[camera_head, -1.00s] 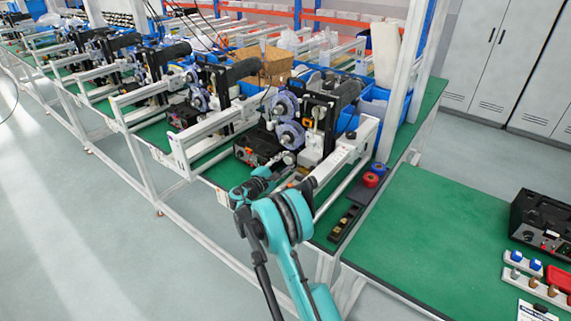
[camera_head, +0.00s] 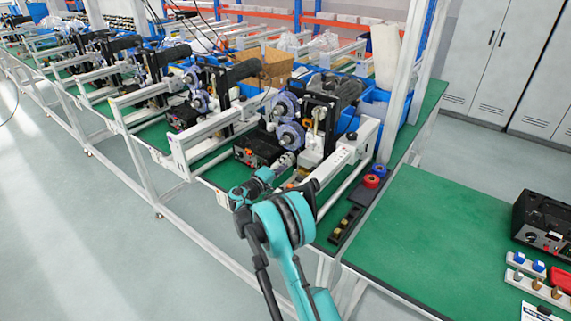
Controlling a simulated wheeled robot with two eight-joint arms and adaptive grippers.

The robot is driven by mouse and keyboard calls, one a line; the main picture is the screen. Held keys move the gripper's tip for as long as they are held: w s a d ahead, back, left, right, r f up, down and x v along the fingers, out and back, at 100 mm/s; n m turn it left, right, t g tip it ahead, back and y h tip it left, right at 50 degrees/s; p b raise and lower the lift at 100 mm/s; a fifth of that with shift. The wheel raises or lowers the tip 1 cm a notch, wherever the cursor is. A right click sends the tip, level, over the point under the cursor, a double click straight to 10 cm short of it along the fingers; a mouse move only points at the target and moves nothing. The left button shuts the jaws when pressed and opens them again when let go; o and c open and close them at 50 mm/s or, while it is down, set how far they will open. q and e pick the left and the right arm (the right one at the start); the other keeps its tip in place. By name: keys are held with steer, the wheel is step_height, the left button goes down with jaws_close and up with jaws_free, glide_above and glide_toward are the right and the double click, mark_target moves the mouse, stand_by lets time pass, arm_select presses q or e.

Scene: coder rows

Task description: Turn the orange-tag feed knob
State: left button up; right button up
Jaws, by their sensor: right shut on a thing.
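A black control box (camera_head: 256,149) with small knobs and an orange mark on its front sits under the purple rollers of the nearest machine. My right arm, teal and dark grey, comes in from the bottom. Its gripper (camera_head: 286,162) is at the right end of the box's front, small in the picture. It is shut on what appears to be the feed knob; the fingers and wrist hide the knob and its tag. My left gripper is not in view.
A white rail (camera_head: 345,158) runs just right of the gripper. Purple rollers (camera_head: 289,135) stand close above it. A dark tray (camera_head: 345,225) and red and blue rolls (camera_head: 371,181) lie right of the machine. The green table (camera_head: 440,235) at right has clear room.

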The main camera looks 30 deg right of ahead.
stand_by(0.4)
steer(key=o, duration=1.1)
steer(key=shift+o, duration=0.2)
steer(key=v, duration=1.2)
steer(key=shift+f, duration=0.1)
